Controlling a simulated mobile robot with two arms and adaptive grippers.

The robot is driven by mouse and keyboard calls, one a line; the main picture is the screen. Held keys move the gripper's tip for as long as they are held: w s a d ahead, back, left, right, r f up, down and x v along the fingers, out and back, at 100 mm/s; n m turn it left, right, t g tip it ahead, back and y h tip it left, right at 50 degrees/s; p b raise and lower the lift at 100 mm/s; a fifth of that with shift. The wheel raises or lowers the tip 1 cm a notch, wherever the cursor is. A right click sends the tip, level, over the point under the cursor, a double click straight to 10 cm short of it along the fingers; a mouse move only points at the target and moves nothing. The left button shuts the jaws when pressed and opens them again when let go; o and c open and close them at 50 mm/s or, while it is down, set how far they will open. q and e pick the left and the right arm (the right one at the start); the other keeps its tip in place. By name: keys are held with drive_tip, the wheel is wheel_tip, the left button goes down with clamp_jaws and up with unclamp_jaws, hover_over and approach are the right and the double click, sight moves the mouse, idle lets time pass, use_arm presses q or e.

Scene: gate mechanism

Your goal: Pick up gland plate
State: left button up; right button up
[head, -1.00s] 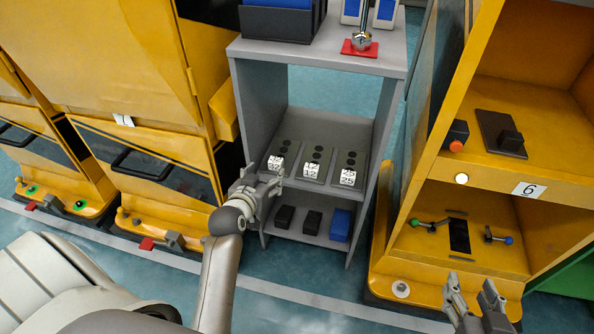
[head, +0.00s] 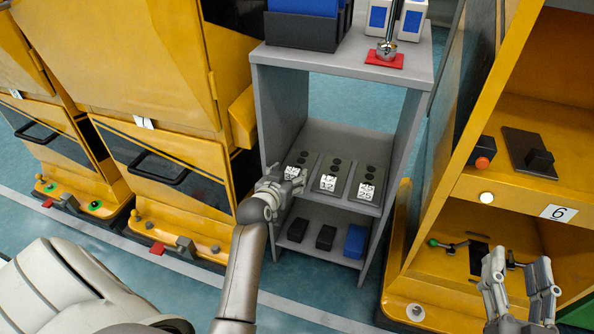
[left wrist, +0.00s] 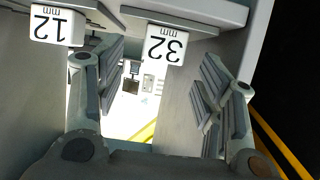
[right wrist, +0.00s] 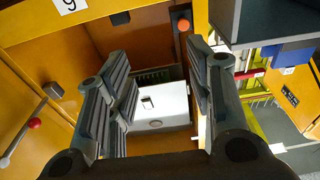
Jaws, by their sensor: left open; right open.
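Three dark grey gland plates, the left (head: 303,157), the middle (head: 336,172) and the right (head: 371,180), lie side by side on the middle shelf of a grey rack. Each has black round holes and a white number block at its front. The middle block reads 12; the left block reads 32 in the left wrist view (left wrist: 166,44). My left gripper (head: 290,184) is open and empty, just in front of the left plate, partly covering its block. My right gripper (head: 520,265) is open and empty before the yellow cabinet's lower bay.
The grey rack (head: 262,110) has black and blue boxes on its bottom shelf, with blue bins (head: 305,22) and a red pad (head: 384,60) on top. A yellow cabinet (head: 405,285) marked 6 stands at right; yellow machines (head: 150,60) stand at left.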

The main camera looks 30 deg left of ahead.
sight(293, 169)
use_arm(q)
drive_tip(key=b+x, duration=0.1)
drive_tip(key=x, duration=0.2)
drive_tip(key=shift+w+a+b, duration=0.15)
drive_tip(key=shift+w+b, duration=0.15)
drive_tip(key=shift+b, duration=0.05)
drive_tip(key=shift+w+f, duration=0.15)
drive_tip(key=shift+w, duration=0.1)
drive_tip(key=c, duration=1.3)
drive_tip(key=shift+a, duration=0.1)
clamp_jaws()
use_arm(e)
drive_tip(key=s+r+t+y, duration=0.1)
drive_tip(key=s+r+t, duration=0.2)
drive_tip(key=r+t, duration=0.2)
wheel_tip(293, 169, up, 3)
drive_tip(key=shift+s+a+r+t+y, duration=0.2)
drive_tip(key=shift+t+y, duration=0.1)
drive_tip(key=shift+y, duration=0.1)
drive_tip(key=shift+w, duration=0.1)
